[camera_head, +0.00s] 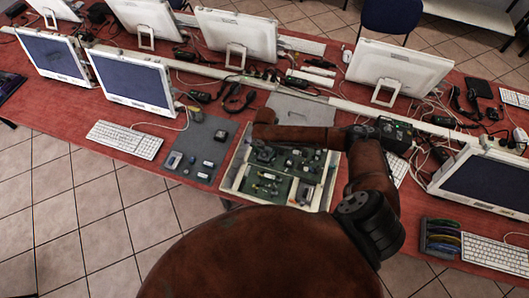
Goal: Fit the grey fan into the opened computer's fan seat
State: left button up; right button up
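The opened computer (284,203) is a pale, shallow case with green boards inside, lying near the table's front edge. My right arm reaches across its back edge from the right. My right gripper (263,151) points down over the case's back left part. It is small and dark here, and I cannot tell whether its fingers are open or shut or hold anything. I cannot pick out the grey fan or the fan seat with certainty; the arm hides part of the case's back. My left gripper is not in view.
A grey mat (197,133) with several small parts lies left of the case. A white keyboard (124,139) is further left. A rack of coloured cables (441,239) stands at the right. Monitors, headsets and tangled cables crowd the table's back. Some red tabletop (215,100) is bare.

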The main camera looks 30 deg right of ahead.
jog(key=shift+o, duration=0.3)
jog(key=shift+s, duration=0.15)
jog(key=shift+r, duration=0.25)
notch_tip(320, 180, up, 12)
jog(key=shift+f, duration=0.25)
jog(key=shift+r, duration=0.1)
notch_tip(320, 180, up, 6)
jog(key=p, duration=0.7)
dwell(0.6)
